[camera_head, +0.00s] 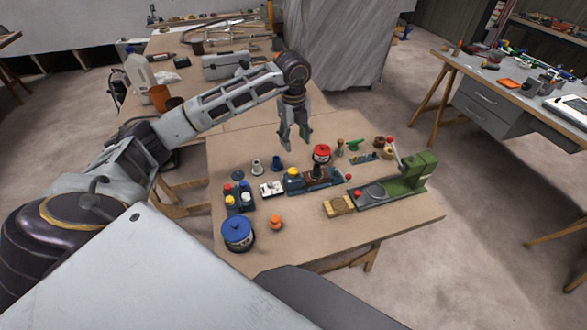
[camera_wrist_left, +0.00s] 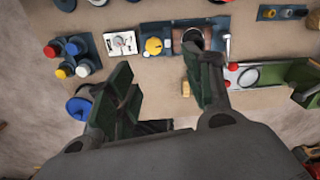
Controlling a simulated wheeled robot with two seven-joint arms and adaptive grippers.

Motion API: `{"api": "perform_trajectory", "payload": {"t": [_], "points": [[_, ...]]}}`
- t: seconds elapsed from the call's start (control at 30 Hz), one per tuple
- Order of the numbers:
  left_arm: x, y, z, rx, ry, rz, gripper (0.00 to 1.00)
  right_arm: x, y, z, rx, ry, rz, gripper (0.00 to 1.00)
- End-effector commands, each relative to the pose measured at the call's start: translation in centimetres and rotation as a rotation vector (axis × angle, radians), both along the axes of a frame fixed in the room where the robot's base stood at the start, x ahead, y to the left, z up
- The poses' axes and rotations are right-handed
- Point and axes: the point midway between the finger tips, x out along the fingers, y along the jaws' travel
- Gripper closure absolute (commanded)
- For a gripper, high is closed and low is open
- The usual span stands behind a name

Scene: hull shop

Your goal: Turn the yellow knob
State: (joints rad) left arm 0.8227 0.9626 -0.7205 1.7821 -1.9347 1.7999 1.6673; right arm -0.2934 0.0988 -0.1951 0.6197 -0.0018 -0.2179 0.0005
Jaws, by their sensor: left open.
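The yellow knob (camera_head: 293,172) sits on a small blue box in the middle of the workbench. In the left wrist view the yellow knob (camera_wrist_left: 153,46) shows from above, between and beyond the fingertips. My left gripper (camera_head: 295,142) hangs fingers-down above the bench, near the blue box, and does not touch the knob. In the left wrist view my left gripper (camera_wrist_left: 156,80) is open and empty. My right gripper is in neither view.
A device with a red top (camera_head: 321,152) stands just right of the knob. A white switch plate (camera_head: 271,188) lies to its left. A green lever press (camera_head: 415,172), a blue-lidded pot (camera_head: 237,232) and several colored buttons (camera_head: 236,196) stand around. The bench's front right is clear.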

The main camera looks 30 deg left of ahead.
Motion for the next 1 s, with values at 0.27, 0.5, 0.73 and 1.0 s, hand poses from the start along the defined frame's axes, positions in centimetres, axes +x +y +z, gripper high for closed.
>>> {"api": "perform_trajectory", "payload": {"t": [0.27, 0.5, 0.73, 1.0], "points": [[-0.7, 0.4, 0.0, 0.017, 0.032, 0.169, 0.49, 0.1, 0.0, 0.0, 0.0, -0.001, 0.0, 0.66], [-0.7, 0.4, 0.0, 0.016, 0.032, 0.186, 0.49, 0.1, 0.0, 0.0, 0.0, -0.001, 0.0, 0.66], [-0.7, 0.4, -0.1, 0.014, 0.031, 0.184, 0.49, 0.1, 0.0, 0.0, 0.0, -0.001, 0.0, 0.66], [-0.7, 0.4, -1.6, 0.015, 0.033, 0.184, 0.49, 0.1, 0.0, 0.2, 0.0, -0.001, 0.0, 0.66]]}}
